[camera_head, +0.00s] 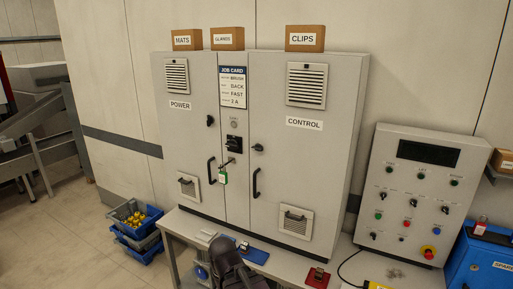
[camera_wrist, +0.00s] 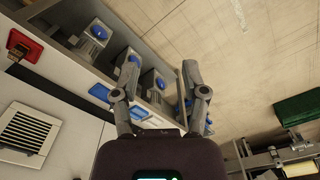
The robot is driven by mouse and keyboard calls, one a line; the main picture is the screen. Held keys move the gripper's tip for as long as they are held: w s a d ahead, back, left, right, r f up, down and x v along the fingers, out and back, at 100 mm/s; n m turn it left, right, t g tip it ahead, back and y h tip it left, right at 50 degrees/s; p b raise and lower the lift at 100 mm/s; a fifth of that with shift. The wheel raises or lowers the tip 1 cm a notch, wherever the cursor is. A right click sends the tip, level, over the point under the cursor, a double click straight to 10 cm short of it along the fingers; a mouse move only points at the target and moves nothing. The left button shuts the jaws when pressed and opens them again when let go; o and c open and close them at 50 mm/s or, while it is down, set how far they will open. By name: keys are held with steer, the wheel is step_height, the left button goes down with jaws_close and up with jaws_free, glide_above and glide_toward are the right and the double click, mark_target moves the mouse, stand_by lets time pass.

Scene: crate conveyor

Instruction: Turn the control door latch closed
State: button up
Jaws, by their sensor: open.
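The control door (camera_head: 302,165) is the right-hand door of the grey cabinet in the head view and looks shut. Its latch (camera_head: 258,148) is a small black knob at the door's left edge, above a black handle (camera_head: 256,183). The knob's pointer looks roughly level, but it is too small to be sure. My gripper (camera_wrist: 160,66) is open and empty in the wrist view, its two fingers apart over a shelf with blue-topped grey boxes. The latch cannot be made out in the wrist view. My dark arm shows low in the head view, below and apart from the latch.
The power door (camera_head: 188,150) has its own latch (camera_head: 210,121). Boxes, including the clips box (camera_head: 305,39), stand on top. A control panel (camera_head: 414,190) stands at right. A bench (camera_head: 325,265) runs below.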

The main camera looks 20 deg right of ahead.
steer(key=shift+d, duration=0.3)
steer(key=o, duration=0.6)
steer(key=shift+w+d, duration=0.15)
steer(key=shift+w, duration=0.15)
steer(key=w+d+r+n+t+h+p, duration=0.2)
steer(key=w+d+r+n+h, duration=0.25)
steer(key=w+d, duration=0.3)
steer(key=w+d+r+n+t+h+p, duration=0.2)
steer(key=w+d+r+n+h, duration=0.3)
steer(key=w, duration=0.4)
steer(key=w+d+r+n+t+h+p, duration=0.2)
steer(key=w+r+n+t, duration=0.1)
steer(key=w+r+n, duration=0.5)
steer(key=w+d+r+n+t+h+p, duration=0.2)
steer(key=w+d+r+n+t+h, duration=0.1)
steer(key=w+r+n, duration=0.5)
steer(key=shift+w+d+r+t, duration=0.15)
steer(key=shift+r+t, duration=0.25)
steer(key=shift+r, duration=0.35)
